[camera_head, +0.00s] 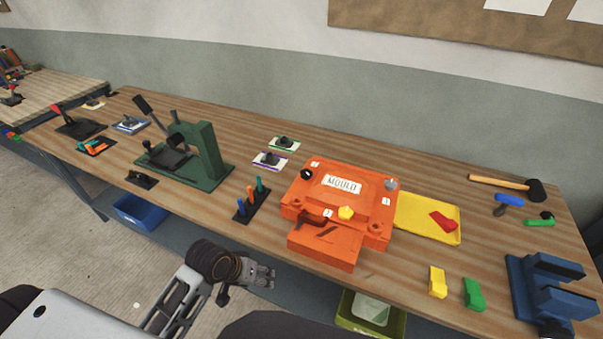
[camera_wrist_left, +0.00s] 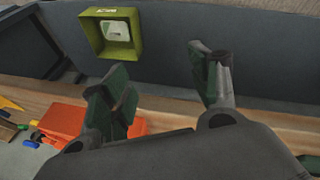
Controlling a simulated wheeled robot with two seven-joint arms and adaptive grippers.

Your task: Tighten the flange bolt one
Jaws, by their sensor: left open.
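An orange mould (camera_head: 330,232) with a white "MOULD" label sits near the middle of the bench. Its top carries a black knob (camera_head: 307,174), a grey bolt head (camera_head: 391,184), a yellow hex head (camera_head: 346,213) and an orange knob (camera_head: 376,229). Small white tags lie beside these, too small to read, so I cannot tell which is flange bolt one. My left gripper (camera_head: 267,277) is open and empty, in front of the bench edge and left of the mould. Its two fingers (camera_wrist_left: 160,78) show apart in the left wrist view, with part of the mould (camera_wrist_left: 62,120) beyond them.
A green press (camera_head: 205,155) and a rack of coloured tools (camera_head: 252,200) stand left of the mould. A yellow tray (camera_head: 430,210) with a red piece, a hammer (camera_head: 505,184) and a blue vise (camera_head: 550,285) are right. A green bin (camera_head: 370,318) is below the bench edge.

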